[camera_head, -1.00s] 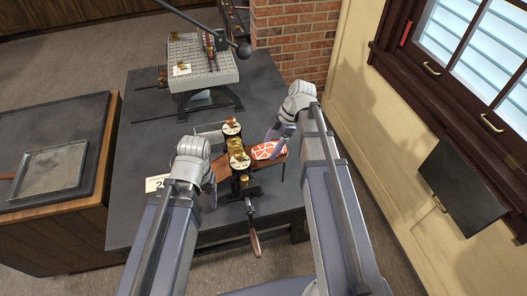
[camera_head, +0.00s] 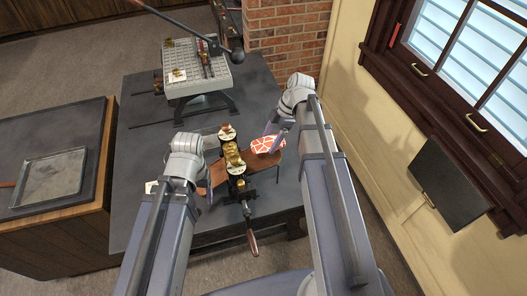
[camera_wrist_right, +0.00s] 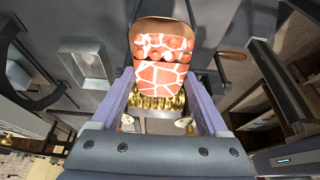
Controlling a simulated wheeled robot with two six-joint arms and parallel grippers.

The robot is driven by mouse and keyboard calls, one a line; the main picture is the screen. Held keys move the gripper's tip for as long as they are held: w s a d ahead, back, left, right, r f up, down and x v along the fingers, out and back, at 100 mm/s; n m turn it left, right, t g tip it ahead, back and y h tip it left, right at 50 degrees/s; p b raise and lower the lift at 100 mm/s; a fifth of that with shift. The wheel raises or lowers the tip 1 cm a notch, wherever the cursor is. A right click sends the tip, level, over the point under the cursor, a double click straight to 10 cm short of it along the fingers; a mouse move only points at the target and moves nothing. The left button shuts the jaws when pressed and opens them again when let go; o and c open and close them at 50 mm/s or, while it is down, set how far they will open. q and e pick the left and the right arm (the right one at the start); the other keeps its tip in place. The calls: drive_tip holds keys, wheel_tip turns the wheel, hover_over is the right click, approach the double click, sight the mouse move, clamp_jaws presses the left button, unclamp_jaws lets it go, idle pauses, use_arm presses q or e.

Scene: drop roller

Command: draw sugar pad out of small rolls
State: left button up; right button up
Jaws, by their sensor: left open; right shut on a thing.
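The sugar pad (camera_head: 267,144) is red-orange with white vein-like lines and lies at the right side of the small rolls on a brown board. It also shows in the right wrist view (camera_wrist_right: 160,76), beside the brass rolls (camera_wrist_right: 155,102). The small rolls (camera_head: 233,157) are brass, in a dark stand with a wooden-handled crank. My right gripper (camera_head: 272,139) is shut on the pad, its fingers at the pad's two sides in the wrist view (camera_wrist_right: 160,88). My left gripper (camera_head: 207,184) is open at the left side of the rolls. Whether the pad's end is still between the rolls is hidden.
A grey perforated block (camera_head: 192,72) with a long black lever stands at the back of the dark table (camera_head: 140,140). A metal tray (camera_head: 48,177) lies on the left bench. A brick pillar (camera_head: 285,45) and a wall bound the right. A small card (camera_head: 150,187) is partly hidden by my left arm.

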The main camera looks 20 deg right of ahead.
drive_tip(key=shift+p+v, duration=1.9)
drive_tip(key=shift+v, duration=0.35)
drive_tip(key=shift+a, duration=0.15)
wheel_tip(320, 180, down, 5)
drive_tip(key=b, duration=0.5)
drive_tip(key=shift+f, duration=0.2)
drive_tip(key=shift+r, duration=0.1)
